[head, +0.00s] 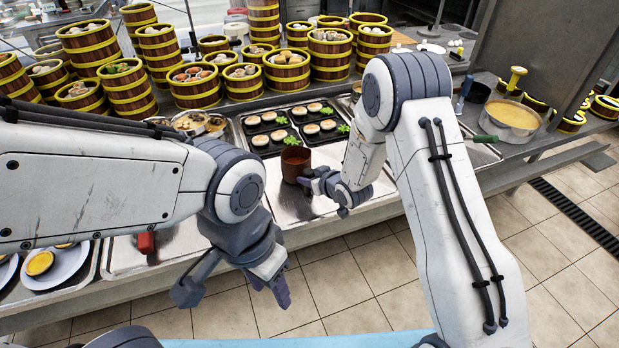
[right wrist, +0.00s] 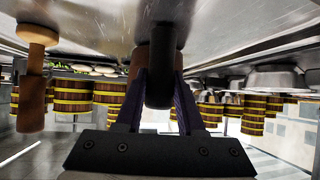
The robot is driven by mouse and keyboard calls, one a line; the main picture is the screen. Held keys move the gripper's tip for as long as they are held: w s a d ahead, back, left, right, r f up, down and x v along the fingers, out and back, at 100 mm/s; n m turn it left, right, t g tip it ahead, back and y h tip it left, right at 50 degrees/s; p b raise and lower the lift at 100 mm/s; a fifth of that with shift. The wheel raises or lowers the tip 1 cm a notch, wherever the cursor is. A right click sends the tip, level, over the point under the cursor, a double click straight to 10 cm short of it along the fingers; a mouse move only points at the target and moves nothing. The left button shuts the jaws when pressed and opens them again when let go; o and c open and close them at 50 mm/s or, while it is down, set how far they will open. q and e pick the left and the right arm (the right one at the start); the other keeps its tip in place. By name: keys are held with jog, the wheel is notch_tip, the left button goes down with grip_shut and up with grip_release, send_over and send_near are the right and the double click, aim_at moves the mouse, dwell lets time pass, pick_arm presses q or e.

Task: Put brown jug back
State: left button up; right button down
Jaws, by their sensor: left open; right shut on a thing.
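The brown jug (head: 296,163) is upright over the bare steel counter, just in front of the black trays. My right gripper (head: 314,181) is beside it and shut on its handle. In the right wrist view, which looks upside down, the dark handle (right wrist: 161,72) sits between the fingers and hides most of the jug body. I cannot tell whether the jug's base touches the counter. My left gripper (head: 232,289) is open and empty, in front of the counter's front edge and over the tiled floor.
Black trays (head: 268,130) of round filled pieces with green garnish lie behind the jug. Stacked bamboo steamers (head: 127,88) crowd the back. A red-handled tool (head: 146,243) and a white plate (head: 55,268) are at left. Bare steel shows around the jug.

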jog(key=shift+w+f, duration=0.1)
jog(key=shift+f, duration=0.05)
jog(key=shift+c, duration=2.2)
grip_release()
jog(key=shift+f, duration=0.15)
jog(key=b+v, duration=0.1)
jog(key=v, duration=0.9)
jog(key=shift+s+d+b, duration=0.15)
jog(key=shift+s+b, duration=0.15)
